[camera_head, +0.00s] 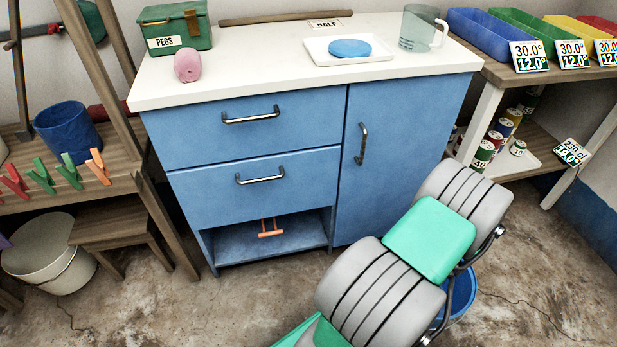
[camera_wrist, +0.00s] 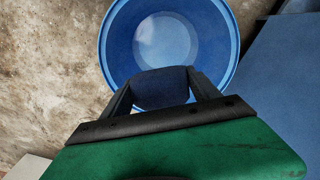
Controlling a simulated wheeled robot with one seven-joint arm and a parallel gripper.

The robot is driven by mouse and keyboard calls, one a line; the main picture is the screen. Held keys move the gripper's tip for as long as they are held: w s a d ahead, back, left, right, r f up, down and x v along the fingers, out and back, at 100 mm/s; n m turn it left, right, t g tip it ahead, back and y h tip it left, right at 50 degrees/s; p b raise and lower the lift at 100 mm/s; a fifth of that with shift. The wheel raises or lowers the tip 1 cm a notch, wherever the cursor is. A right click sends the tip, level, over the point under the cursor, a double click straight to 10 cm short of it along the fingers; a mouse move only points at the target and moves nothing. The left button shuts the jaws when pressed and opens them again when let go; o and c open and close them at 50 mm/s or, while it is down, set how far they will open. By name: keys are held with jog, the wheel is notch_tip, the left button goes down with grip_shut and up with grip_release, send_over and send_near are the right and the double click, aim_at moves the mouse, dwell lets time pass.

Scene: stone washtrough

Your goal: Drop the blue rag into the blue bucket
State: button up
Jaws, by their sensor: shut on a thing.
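The blue bucket (camera_head: 461,294) stands on the floor in front of the blue cabinet in the head view, mostly hidden behind my arm. In the wrist view I look down into the open bucket (camera_wrist: 207,45), which fills the top middle. My gripper (camera_wrist: 160,78) is shut on the dark blue rag (camera_wrist: 160,90), held between its two fingers. The rag overlaps the near part of the bucket opening in the wrist view; its height above the rim cannot be told. My gripper and the rag are hidden in the head view.
The blue cabinet (camera_head: 240,145) stands close behind the bucket. Another blue container (camera_head: 67,131) sits on the left wooden shelf, and a whitish bucket (camera_head: 50,262) stands on the floor below. The floor (camera_head: 230,310) between is clear. A right-hand shelf (camera_head: 545,160) holds cans.

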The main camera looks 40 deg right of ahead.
notch_tip(320, 180, down, 3)
jog(key=shift+b, duration=0.8)
jog(key=shift+r, duration=0.1)
jog(key=o, duration=1.6)
jog(key=shift+o, duration=0.2)
notch_tip(320, 180, up, 8)
jog(key=p, duration=0.3)
